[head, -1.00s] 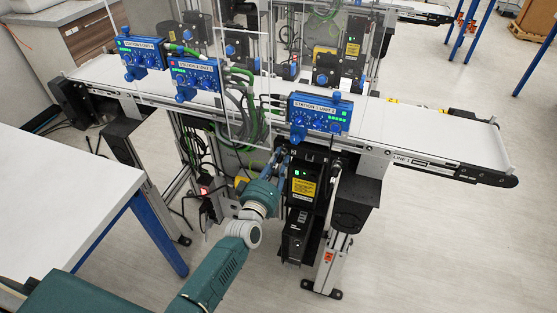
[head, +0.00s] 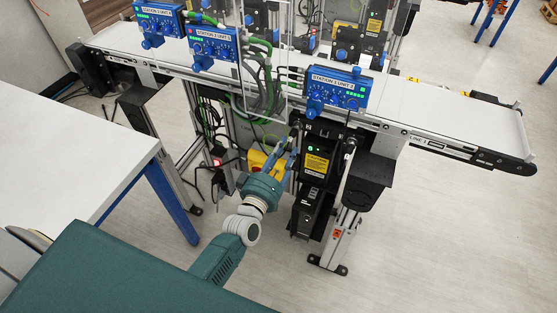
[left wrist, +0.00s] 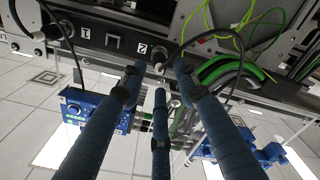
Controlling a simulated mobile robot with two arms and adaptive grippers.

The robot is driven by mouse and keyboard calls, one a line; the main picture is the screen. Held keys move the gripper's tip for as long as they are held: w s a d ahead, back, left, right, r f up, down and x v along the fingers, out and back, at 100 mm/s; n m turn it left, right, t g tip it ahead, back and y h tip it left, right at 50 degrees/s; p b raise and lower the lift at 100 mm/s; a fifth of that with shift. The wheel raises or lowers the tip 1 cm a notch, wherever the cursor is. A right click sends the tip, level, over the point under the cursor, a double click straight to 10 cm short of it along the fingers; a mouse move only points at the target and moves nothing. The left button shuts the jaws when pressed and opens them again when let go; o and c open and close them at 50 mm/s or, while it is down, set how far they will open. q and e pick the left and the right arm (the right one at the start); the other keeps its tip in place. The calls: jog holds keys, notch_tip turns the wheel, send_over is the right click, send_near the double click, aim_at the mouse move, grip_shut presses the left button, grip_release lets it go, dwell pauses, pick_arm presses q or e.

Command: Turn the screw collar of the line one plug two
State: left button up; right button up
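The line one plug two is taken to be the connector with a round collar (left wrist: 159,56) beside the label "2" on a black panel (left wrist: 98,36) in the left wrist view. A black cable leads from it and curves right. My left gripper (left wrist: 158,78) has its blue fingers spread apart around the plug's end, with a gap between them. I cannot tell whether any finger touches the collar. In the head view my left gripper (head: 288,151) is under the conveyor, beside the black unit with a yellow label (head: 316,165). The plug is hidden there. My right gripper is not in view.
The conveyor (head: 440,110) runs above my left gripper, with blue station boxes (head: 338,91) along it. Green and black cables (head: 262,90) hang close by. A white table (head: 70,170) stands at the left.

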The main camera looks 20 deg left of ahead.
pick_arm(q)
jog(key=shift+s, duration=2.4)
jog(key=shift+f, duration=0.15)
jog(key=s+d+f+m+g, duration=0.1)
jog(key=s+f+m+g, duration=0.3)
jog(key=f, duration=0.7)
jog(key=s+f+g+h, duration=0.1)
jog(key=s+f+g, duration=0.1)
jog(key=s+f, duration=0.6)
jog(key=s+d+f+m+g, duration=0.1)
jog(key=s+f+m+g, duration=0.2)
jog(key=f, duration=1)
jog(key=s+a+f+m+g, duration=0.1)
jog(key=s+f, duration=0.4)
jog(key=s, duration=0.5)
jog(key=s+a+f+m+g+y, duration=0.1)
jog(key=s+f+g, duration=0.3)
jog(key=s, duration=0.7)
jog(key=s+a+f+m+g+b, duration=0.1)
jog(key=s+a+f+m+g, duration=0.1)
jog(key=s+f, duration=0.6)
jog(key=s+a+g, duration=0.1)
jog(key=s, duration=0.2)
jog(key=shift+s+a+f+m+y, duration=0.15)
jog(key=shift+s+m+y, duration=0.1)
jog(key=shift+m+y, duration=0.05)
